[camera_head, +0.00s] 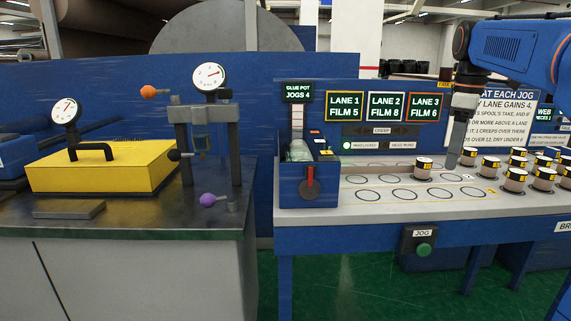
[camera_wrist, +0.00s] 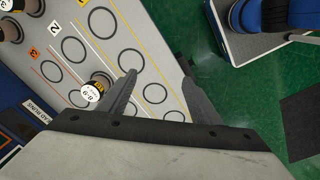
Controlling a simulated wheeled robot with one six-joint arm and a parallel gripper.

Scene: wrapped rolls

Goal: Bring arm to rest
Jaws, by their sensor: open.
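My blue arm (camera_head: 505,48) reaches in from the upper right in the head view. My gripper (camera_head: 453,160) points down over the grey lane bench (camera_head: 350,208), near its row of printed circles. In the wrist view my gripper (camera_wrist: 158,68) has its two fingers spread apart with nothing between them. The same roll shows beside the left finger in the wrist view (camera_wrist: 92,92), apart from the gripper as far as I can tell.
Several more rolls (camera_head: 515,179) stand at the bench's right. A glue pot unit (camera_head: 302,185) with a red-handled lever is at its left end. A green jog button (camera_head: 424,249) is on the front. A yellow box (camera_head: 100,168) with a gauge sits on the left counter.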

